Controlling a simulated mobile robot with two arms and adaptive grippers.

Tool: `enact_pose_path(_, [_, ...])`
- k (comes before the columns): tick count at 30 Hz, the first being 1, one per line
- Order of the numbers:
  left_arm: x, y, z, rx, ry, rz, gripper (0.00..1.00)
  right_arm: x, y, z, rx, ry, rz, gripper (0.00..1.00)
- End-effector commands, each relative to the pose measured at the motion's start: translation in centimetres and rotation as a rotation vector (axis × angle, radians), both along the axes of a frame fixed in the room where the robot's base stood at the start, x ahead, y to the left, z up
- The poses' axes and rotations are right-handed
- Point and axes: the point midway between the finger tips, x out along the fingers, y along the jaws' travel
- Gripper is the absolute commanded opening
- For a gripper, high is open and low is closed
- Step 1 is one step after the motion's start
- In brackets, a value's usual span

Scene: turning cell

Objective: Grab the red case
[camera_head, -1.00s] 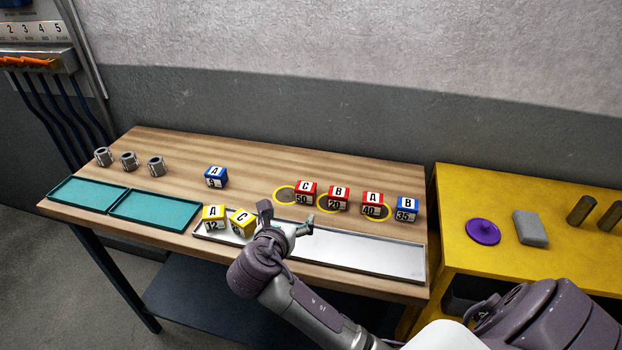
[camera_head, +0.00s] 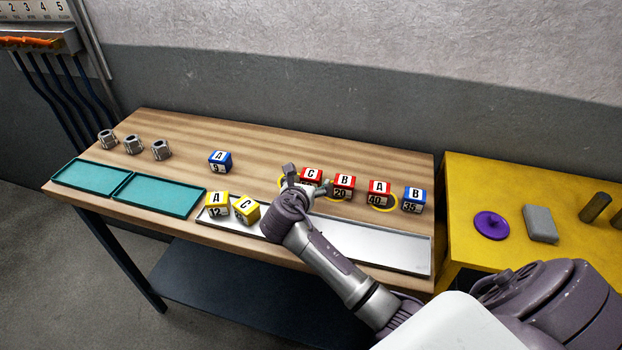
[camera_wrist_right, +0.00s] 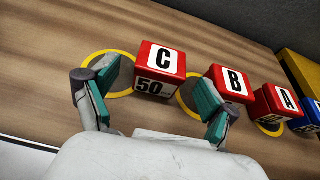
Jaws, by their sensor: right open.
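Three red cases stand in a row on the wooden table: red case C (camera_head: 312,175), red case B (camera_head: 344,183) and red case A (camera_head: 378,189). In the right wrist view, red case C (camera_wrist_right: 161,67), marked 50, is just ahead of the gap between the fingers, and red case B (camera_wrist_right: 231,84) is beyond the right finger. My right gripper (camera_head: 306,186) is open and empty, close in front of red case C and partly hiding its lower front. My left gripper is not in view.
Blue case B (camera_head: 414,199) stands right of the red row; blue case A (camera_head: 219,161) is apart on the left. Yellow cases A (camera_head: 217,204) and C (camera_head: 246,209) are at the left of the metal tray (camera_head: 390,248). Yellow rings (camera_wrist_right: 112,92) mark the tabletop near the red cases.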

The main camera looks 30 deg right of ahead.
Motion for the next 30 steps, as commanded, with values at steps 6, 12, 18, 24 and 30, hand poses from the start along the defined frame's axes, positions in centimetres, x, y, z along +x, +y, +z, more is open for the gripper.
enact_pose_path(6, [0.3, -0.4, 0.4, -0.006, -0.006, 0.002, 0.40, 1.8, -2.0, -1.2, -0.001, 0.000, -0.001, 0.85])
enact_pose_path(12, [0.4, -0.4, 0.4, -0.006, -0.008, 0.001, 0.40, 2.1, -2.3, -1.5, 0.000, 0.000, 0.001, 0.85])
enact_pose_path(18, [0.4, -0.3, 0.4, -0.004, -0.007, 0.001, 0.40, 2.1, -2.3, -1.5, 0.000, 0.000, 0.000, 0.69])
enact_pose_path(24, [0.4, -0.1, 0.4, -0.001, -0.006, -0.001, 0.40, 2.1, -2.3, -1.5, -0.001, 0.001, 0.000, 0.35])
enact_pose_path(30, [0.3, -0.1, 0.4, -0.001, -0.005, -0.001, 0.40, 2.1, -2.3, -1.4, -0.001, -0.001, 0.000, 0.15])
